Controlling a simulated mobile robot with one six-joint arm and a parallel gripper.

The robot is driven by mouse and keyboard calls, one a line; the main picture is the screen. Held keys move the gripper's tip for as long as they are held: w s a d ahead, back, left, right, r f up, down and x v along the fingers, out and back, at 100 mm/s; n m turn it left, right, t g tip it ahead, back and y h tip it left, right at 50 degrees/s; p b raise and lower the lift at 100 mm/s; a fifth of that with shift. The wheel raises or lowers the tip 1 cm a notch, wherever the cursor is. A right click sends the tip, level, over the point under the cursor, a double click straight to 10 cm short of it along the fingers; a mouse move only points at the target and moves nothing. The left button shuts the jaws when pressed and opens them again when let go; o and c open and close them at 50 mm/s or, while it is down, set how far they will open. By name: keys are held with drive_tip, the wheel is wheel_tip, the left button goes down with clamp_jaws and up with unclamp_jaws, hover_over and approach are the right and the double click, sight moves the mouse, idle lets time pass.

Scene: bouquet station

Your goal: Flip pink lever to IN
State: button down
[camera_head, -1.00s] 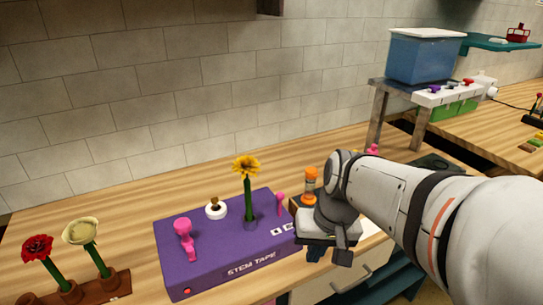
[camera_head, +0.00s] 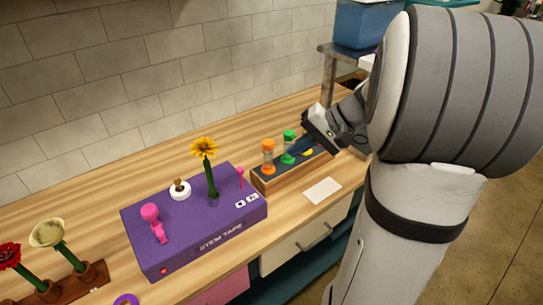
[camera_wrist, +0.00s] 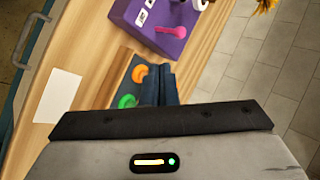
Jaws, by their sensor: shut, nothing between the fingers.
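The purple STEM TAPE box (camera_head: 215,233) sits on the wooden counter. A small pink lever (camera_head: 240,177) stands at its back right, by two white labels (camera_head: 246,201); in the wrist view the lever (camera_wrist: 172,31) lies near the box edge. A larger pink handle (camera_head: 152,220) is at the box's left. A yellow flower (camera_head: 205,150) stands upright in the box. My gripper (camera_head: 292,156) is shut and empty, right of the box, over the wooden tray with the orange and green pieces, apart from the lever. Its fingers also show in the wrist view (camera_wrist: 164,72).
The wooden tray (camera_head: 272,188) holds an orange piece (camera_head: 268,148) and a green piece (camera_head: 289,138). A white card (camera_head: 322,191) lies in front. Red and cream flowers stand in a brown holder (camera_head: 75,285) at left. Bare counter lies behind the box.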

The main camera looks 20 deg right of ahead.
drive_tip(key=p, duration=0.1)
approach(241, 180)
wheel_tip(241, 180, down, 2)
drive_tip(key=shift+w+a+p, duration=0.75)
drive_tip(key=shift+w+a, duration=0.25)
drive_tip(key=shift+a, duration=0.35)
